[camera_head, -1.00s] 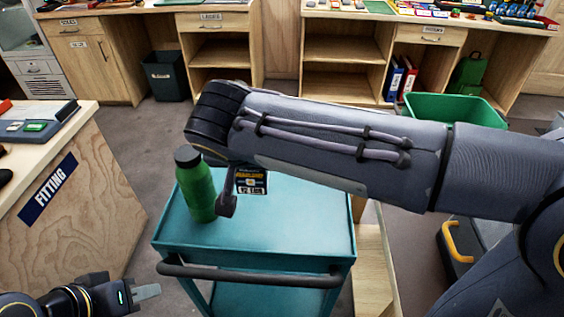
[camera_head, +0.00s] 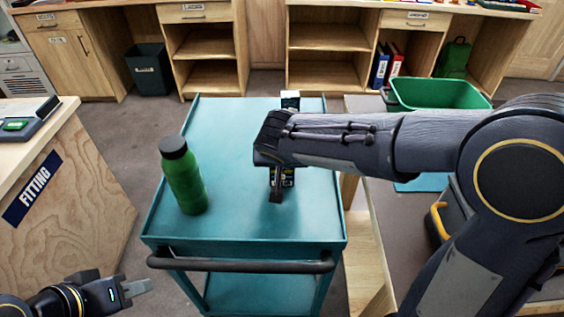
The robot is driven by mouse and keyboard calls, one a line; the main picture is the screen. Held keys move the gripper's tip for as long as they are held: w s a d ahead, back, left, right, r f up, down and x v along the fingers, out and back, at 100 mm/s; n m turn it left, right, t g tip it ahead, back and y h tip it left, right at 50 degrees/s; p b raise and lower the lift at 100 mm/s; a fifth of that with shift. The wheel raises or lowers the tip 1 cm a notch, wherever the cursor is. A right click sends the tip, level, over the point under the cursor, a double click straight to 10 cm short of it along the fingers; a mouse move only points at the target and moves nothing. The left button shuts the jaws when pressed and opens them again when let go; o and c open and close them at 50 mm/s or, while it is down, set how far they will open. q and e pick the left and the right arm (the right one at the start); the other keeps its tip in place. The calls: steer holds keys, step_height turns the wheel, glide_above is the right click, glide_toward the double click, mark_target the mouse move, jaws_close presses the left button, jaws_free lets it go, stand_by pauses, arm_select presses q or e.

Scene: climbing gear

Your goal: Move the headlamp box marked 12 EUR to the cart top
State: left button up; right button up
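My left gripper (camera_head: 138,288) is low at the left, apart from the cart and empty. Its fingers are too small and edge-on to tell how far apart they are.
A green bottle (camera_head: 184,177) stands on the left of the cart top. A small white and dark item (camera_head: 290,100) shows at the cart's far edge. A green bin (camera_head: 440,94) is at the right. The FITTING bench (camera_head: 70,190) is at the left. The cart's middle is clear.

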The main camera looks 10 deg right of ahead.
steer(key=shift+f, duration=0.2)
steer(key=o, duration=1)
steer(key=shift+r, duration=0.1)
